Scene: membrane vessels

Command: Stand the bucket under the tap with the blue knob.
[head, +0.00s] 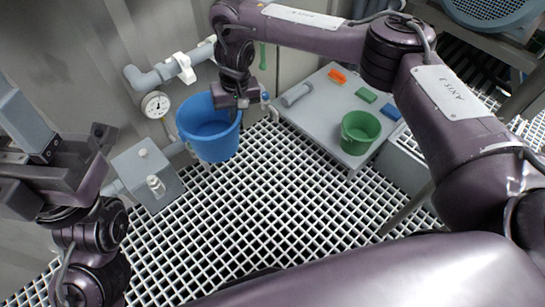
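A blue bucket (208,132) is upright, left of centre near the back wall. My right gripper (238,103) reaches down at its right rim and appears shut on that rim; the fingertips are partly hidden. I cannot tell whether the bucket's bottom touches the grating. A small tap with a blue knob (265,97) shows just right of the gripper, with its lower part close to the bucket's right side. My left gripper (38,160) is at the far left, away from the bucket; its finger opening is unclear.
A grey table (325,120) at the right carries a green bucket (360,132) and coloured blocks. Wall pipes with a white valve handle (185,67) and a gauge (155,104) stand behind. A grey box (148,176) is left of the bucket. The grating (260,210) in front is clear.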

